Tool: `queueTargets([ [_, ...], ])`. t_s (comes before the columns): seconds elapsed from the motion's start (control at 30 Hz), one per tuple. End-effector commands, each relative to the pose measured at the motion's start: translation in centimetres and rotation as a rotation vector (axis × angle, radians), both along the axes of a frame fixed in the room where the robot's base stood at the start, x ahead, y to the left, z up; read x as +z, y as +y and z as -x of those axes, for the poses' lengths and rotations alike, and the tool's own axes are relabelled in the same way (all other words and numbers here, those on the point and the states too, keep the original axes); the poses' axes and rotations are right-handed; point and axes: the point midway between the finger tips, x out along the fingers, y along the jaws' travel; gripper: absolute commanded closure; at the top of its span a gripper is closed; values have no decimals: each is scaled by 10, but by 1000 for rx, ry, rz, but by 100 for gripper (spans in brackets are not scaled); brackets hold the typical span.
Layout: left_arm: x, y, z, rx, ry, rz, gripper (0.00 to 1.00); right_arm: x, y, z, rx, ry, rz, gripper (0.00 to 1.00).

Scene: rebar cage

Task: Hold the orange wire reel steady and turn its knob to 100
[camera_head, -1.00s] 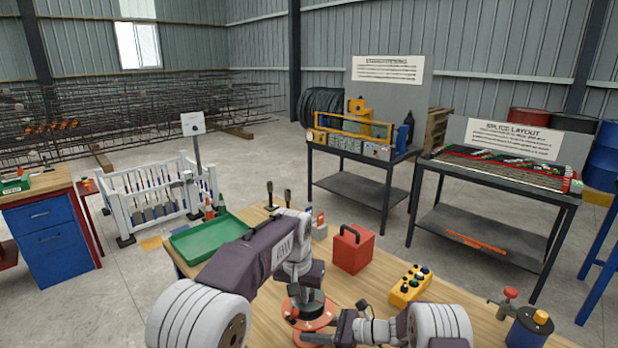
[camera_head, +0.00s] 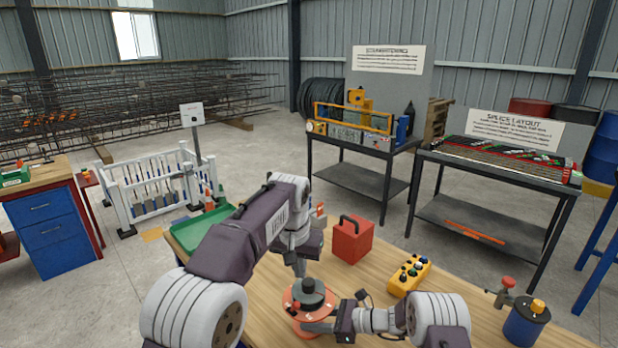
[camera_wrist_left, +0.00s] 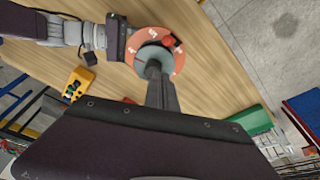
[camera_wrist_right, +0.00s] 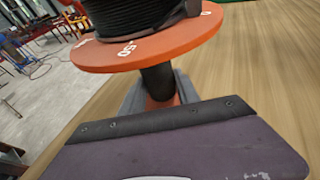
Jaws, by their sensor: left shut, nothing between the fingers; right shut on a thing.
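The orange wire reel (camera_head: 291,300) stands on the wooden bench, with a dark knob (camera_head: 313,287) on top. In the left wrist view its orange disc (camera_wrist_left: 178,62) has white marks, too small to read. In the right wrist view the disc (camera_wrist_right: 175,50) shows a white "50" on its edge. My left gripper (camera_head: 300,274) is shut and empty, fingers pointing down close to the knob; I cannot tell whether they touch it. My right gripper (camera_wrist_right: 160,92) is shut on the reel's stem below the disc, coming in from the right in the head view.
A red box (camera_head: 352,243) and a yellow button box (camera_head: 409,276) stand on the bench right of the reel. A green tray (camera_head: 183,238) lies at the left. A blue can (camera_head: 526,323) is at the right edge. Bare bench lies between them.

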Motion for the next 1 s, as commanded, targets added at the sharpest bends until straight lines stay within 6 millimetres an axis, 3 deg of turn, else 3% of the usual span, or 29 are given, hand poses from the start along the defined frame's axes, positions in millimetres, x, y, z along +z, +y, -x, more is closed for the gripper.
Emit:
queueTargets([
  [0.3, 5, 0, 1, 0, 2, -1, 100, 2, 0, -1, -2, -5, -3, 85],
  [0.47, 14, -22, 5, -3, 1, 0, 100, 3, 0, -2, -2, -5, -4, 85],
  [0.63, 13, -25, 6, 0, 5, -1, 100, 3, 0, -2, -2, -6, -4, 85],
  [1.0, -36, -24, 6, 1, 6, -2, 100, 4, 0, -2, -2, -7, -5, 85],
])
